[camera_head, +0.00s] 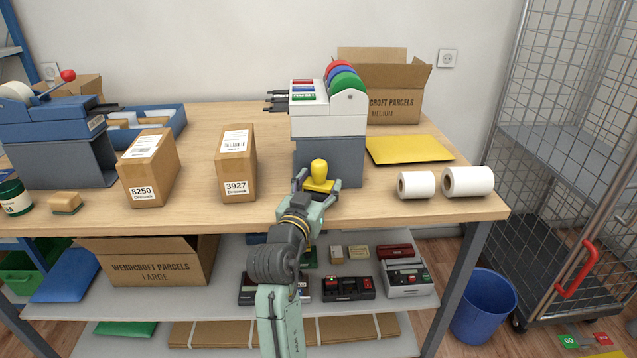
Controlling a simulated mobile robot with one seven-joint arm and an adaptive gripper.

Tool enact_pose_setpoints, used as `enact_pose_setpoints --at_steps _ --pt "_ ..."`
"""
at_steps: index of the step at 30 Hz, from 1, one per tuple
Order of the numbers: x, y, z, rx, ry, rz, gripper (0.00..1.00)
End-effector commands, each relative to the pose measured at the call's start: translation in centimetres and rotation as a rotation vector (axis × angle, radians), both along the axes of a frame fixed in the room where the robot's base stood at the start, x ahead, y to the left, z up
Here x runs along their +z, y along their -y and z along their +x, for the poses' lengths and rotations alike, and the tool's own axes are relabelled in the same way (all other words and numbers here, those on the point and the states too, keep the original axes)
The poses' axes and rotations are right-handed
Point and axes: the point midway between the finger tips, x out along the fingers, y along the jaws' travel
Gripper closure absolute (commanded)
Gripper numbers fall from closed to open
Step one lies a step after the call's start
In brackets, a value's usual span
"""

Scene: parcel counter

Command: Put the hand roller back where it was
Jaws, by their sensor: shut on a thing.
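The hand roller (319,173) appears to be the yellow thing with a rounded upright knob and a flat, wider lower part. My gripper (318,184) is shut on it, with one finger on each side. They are over the front part of the wooden counter (390,208), in front of the grey base of the label machine (330,150). The roller's underside is hidden by my gripper, so I cannot tell whether it touches the counter.
Two brown parcels, 8250 (150,172) and 3927 (236,165), stand to the left. Two white paper rolls (416,185) (470,182) and a yellow envelope (410,150) lie to the right. An open carton (392,95) stands behind. Bare counter shows between the gripper and the rolls.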

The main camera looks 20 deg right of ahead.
Motion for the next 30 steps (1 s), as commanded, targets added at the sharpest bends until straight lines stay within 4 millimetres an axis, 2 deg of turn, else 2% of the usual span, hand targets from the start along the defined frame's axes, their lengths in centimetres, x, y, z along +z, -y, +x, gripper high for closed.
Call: enact_pose_setpoints --at_steps 5,20,21,30 --pt "0.0 0.0 0.0 0.000 0.002 -0.001 0.75" --pt "-1.6 0.0 0.0 -0.002 -0.009 0.003 0.75" --pt "-1.7 0.1 0.1 -0.002 -0.011 0.005 0.41" --pt "-1.3 0.0 0.0 -0.001 -0.004 0.001 0.23"
